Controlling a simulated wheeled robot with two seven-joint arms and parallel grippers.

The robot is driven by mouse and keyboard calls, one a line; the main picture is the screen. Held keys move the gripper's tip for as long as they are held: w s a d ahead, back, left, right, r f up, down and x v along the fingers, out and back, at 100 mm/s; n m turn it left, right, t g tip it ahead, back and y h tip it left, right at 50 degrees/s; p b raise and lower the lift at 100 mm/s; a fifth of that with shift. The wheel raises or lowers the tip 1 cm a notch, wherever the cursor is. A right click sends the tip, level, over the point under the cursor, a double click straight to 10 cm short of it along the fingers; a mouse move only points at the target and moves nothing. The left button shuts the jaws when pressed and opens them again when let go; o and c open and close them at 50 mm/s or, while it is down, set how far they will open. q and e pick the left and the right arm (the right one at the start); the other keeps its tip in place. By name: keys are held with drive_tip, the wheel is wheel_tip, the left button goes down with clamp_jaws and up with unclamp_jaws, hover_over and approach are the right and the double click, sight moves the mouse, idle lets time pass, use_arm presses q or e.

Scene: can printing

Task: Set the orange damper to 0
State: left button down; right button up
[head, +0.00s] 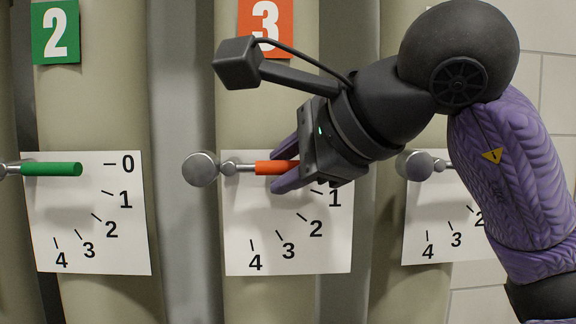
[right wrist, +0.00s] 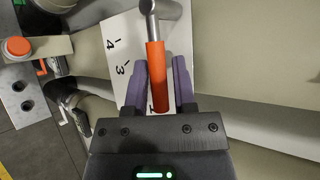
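The orange damper handle (head: 272,168) sticks out level to the right from its metal pivot (head: 229,168), in front of a white scale card (head: 285,230). The 1, 2, 3 and 4 marks show; the 0 is hidden behind my right gripper. My right gripper (head: 284,168) has its purple fingers above and below the handle. In the right wrist view the orange handle (right wrist: 157,80) lies between the fingers (right wrist: 159,85), with a visible gap on its right side. The right gripper looks open around it. My left gripper is not in view.
A green damper handle (head: 52,169) at the left points at 0 on its own card (head: 90,230). Another scale card (head: 440,235) is partly behind my right arm.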

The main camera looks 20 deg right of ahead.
drive_tip(key=shift+s, duration=0.1)
drive_tip(key=shift+s+d+r, duration=0.1)
drive_tip(key=shift+s, duration=0.1)
drive_tip(key=b+v, duration=0.2)
drive_tip(key=v, duration=0.7)
drive_tip(key=shift+s, duration=0.2)
